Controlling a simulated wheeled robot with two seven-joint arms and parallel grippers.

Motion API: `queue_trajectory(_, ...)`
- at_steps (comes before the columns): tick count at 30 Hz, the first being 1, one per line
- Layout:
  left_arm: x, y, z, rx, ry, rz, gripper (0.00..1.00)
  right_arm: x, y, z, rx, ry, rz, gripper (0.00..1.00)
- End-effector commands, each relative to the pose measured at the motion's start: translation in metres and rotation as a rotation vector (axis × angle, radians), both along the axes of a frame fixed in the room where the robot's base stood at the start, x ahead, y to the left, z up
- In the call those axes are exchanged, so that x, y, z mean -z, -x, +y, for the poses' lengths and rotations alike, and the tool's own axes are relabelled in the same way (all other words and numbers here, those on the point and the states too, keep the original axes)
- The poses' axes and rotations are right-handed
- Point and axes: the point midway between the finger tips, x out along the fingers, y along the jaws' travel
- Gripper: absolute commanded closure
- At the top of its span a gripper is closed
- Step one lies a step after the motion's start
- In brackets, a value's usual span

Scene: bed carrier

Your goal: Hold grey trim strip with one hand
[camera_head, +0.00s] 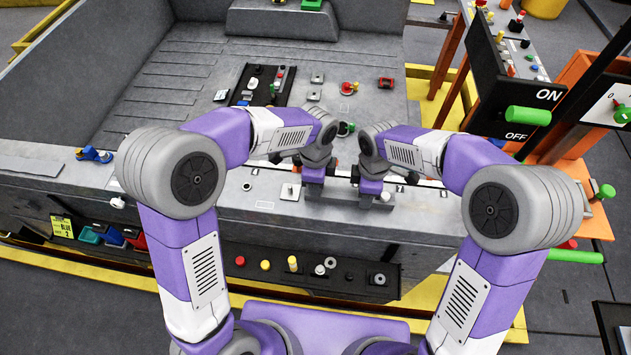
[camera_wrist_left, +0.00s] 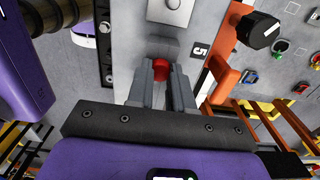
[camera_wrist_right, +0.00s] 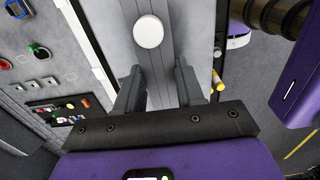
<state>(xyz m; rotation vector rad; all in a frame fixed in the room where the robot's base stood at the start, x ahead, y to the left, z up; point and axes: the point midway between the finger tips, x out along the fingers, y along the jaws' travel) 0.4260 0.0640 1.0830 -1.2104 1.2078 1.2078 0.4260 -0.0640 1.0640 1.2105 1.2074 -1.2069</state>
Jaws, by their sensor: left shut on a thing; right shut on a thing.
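The grey trim strip (camera_head: 345,212) lies along the near edge of the bed carrier, below both grippers in the head view. My right gripper (camera_head: 371,190) is shut on it, and in the right wrist view the strip (camera_wrist_right: 165,70) runs between the fingers, with a white round button (camera_wrist_right: 148,32) on it. My left gripper (camera_head: 314,186) is close beside the right one, at the strip's left end. In the left wrist view its fingers are closed around a small red knob (camera_wrist_left: 161,72) in front of a grey block (camera_wrist_left: 169,47). The fingertip contacts are partly hidden.
A black control panel (camera_head: 264,86) lies on the bed behind the grippers. A black ON/OFF box (camera_head: 515,95) with a green handle (camera_head: 528,115) stands at the right. Another panel with several knobs (camera_head: 310,275) is on the near side. Orange posts (camera_head: 452,75) stand right of the bed.

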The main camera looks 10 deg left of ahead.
Motion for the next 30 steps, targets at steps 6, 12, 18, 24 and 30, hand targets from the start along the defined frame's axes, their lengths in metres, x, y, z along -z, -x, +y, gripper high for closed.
queue_trajectory(6,-0.001,0.0,0.0,0.0,0.0,0.001,1.0,0.002,0.001,0.0,0.0,0.001,0.004,0.97)
queue_trajectory(12,-0.004,0.0,0.0,0.0,0.0,0.001,1.0,0.003,0.001,0.0,0.001,0.001,0.005,0.97)
queue_trajectory(18,-0.006,0.0,0.0,0.0,0.0,0.001,1.0,0.003,0.001,0.0,0.001,0.002,0.006,0.97)
queue_trajectory(24,-0.007,0.0,0.0,0.0,0.0,0.0,1.0,0.003,0.002,-0.001,0.001,0.002,0.007,0.97)
queue_trajectory(30,-0.014,0.0,0.0,0.0,0.001,-0.001,1.0,0.003,0.002,-0.001,0.001,0.003,0.008,0.97)
